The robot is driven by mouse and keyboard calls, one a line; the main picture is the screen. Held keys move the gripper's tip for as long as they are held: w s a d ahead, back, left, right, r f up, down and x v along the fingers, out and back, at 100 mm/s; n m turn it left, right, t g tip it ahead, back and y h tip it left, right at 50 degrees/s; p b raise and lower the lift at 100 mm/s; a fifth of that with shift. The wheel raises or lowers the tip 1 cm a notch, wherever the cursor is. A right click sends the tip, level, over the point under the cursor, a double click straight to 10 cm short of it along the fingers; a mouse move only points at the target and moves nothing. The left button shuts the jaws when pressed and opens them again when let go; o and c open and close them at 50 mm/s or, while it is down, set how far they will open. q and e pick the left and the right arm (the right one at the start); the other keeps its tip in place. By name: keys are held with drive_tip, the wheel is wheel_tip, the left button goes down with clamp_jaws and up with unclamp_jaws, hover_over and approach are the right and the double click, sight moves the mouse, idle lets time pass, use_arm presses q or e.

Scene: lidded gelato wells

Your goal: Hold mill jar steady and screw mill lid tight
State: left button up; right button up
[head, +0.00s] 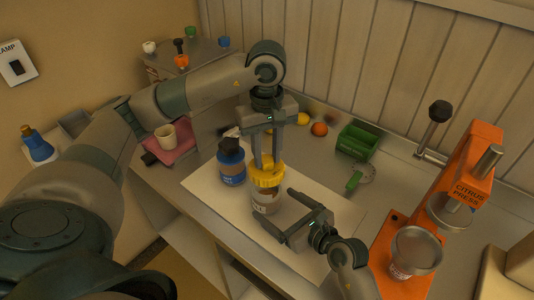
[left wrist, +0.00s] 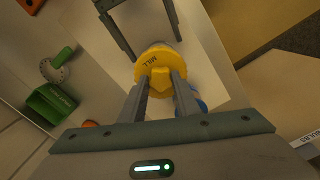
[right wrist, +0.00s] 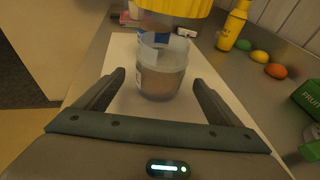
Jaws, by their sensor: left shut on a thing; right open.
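The yellow mill lid (head: 268,179) is held by its raised knob in my left gripper (head: 267,160), which points down and is shut on it. The lid, marked MILL, also shows in the left wrist view (left wrist: 153,60). The clear mill jar (head: 266,203) stands upright on a white mat, with brown contents in its lower part. In the right wrist view the jar (right wrist: 160,75) shows its open rim, and the lid hangs above it with a visible gap. My right gripper (head: 275,204) is open, its fingers low on either side of the jar's near part, apart from it.
A blue bottle (head: 231,165) stands close left of the jar. The white mat (head: 210,185) has bare room around. An orange citrus press (head: 465,165) stands right. A green box (head: 357,141), an orange fruit (head: 319,129) and a green-handled tool (head: 355,180) lie behind.

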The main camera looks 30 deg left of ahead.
drive_tip(key=shift+x, duration=2.2)
drive_tip(key=c, duration=1.2)
drive_tip(key=shift+s+f, duration=0.1)
drive_tip(key=shift+f, duration=0.2)
drive_tip(key=o, duration=0.3)
drive_tip(key=shift+c, duration=1.4)
use_arm(q)
drive_tip(key=shift+f, duration=0.15)
